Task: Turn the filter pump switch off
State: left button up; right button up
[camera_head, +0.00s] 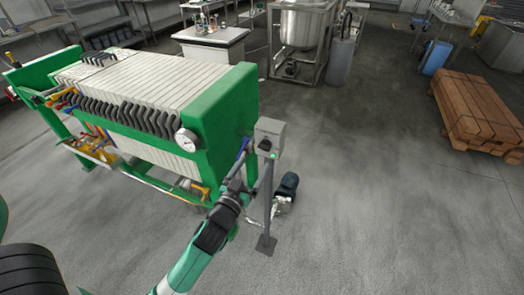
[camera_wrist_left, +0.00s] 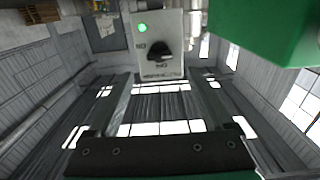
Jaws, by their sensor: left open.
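The filter pump switch is a small grey box (camera_head: 269,138) on a thin grey post beside the green filter press. A black rotary knob (camera_head: 265,145) and a lit green lamp (camera_head: 273,155) are on its face. In the left wrist view, the box (camera_wrist_left: 170,68) appears upside down, with the black knob (camera_wrist_left: 159,51) and lit green lamp (camera_wrist_left: 142,28) clear. My left gripper (camera_head: 254,166) is open and empty, close to the box. In the wrist view its two fingers point toward the box, with the knob between their lines and apart from them. My right gripper is not in view.
The green filter press (camera_head: 222,115) with white plates stands directly left of the switch. A dark pump (camera_head: 287,185) sits on the floor right of the post. A steel tank (camera_head: 303,28) stands behind. Open floor lies to the right, toward wooden beams (camera_head: 478,110).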

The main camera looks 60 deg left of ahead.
aim_at(263, 149)
pick_arm(q)
jog(key=x, duration=0.7)
jog(key=shift+w+a+b, duration=0.1)
jog(key=shift+w+b, duration=0.1)
jog(key=shift+b, duration=0.1)
grip_shut()
